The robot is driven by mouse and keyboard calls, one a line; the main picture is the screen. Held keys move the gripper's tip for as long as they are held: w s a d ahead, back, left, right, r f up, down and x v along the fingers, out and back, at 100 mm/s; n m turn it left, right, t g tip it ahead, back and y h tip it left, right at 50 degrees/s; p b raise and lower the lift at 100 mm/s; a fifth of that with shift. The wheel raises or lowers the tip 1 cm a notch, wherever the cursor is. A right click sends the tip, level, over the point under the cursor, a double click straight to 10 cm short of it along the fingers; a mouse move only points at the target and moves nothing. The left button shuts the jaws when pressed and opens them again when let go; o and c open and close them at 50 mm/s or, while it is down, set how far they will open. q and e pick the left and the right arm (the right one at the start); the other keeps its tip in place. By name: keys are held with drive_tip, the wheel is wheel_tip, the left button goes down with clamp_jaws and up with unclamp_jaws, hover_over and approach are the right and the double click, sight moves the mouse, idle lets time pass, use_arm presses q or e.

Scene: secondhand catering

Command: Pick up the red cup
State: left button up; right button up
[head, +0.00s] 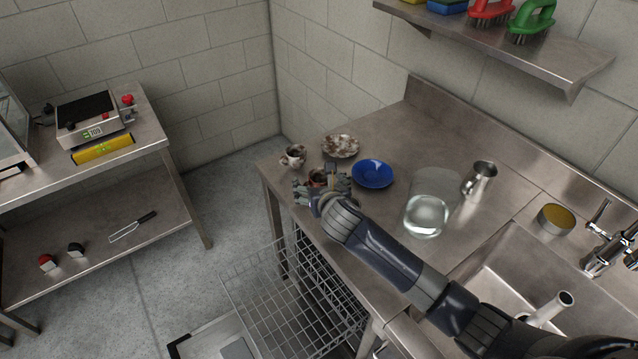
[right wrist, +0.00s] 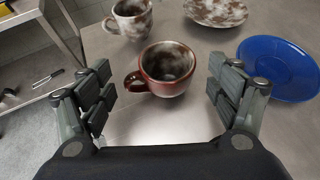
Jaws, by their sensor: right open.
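The red cup (right wrist: 166,72) stands upright on the steel counter in the right wrist view. It is reddish brown with pale blotches, and its handle points left. My right gripper (right wrist: 163,100) is open, with one finger on each side of the space just in front of the cup. The fingers appear apart from it. In the head view my right gripper (head: 322,190) is at the counter's left end and partly hides the red cup (head: 317,176). My left gripper is not in view.
A white-and-brown cup (head: 293,157) and a blotched plate (head: 340,146) stand behind the red cup. A blue plate (head: 373,173) is close on the right. A glass container (head: 430,205) and steel jug (head: 479,178) stand farther right. A wire rack (head: 260,295) is below.

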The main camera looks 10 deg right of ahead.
sight(319, 184)
drive_tip(key=shift+x, duration=1.55)
drive_tip(key=c, duration=1.1)
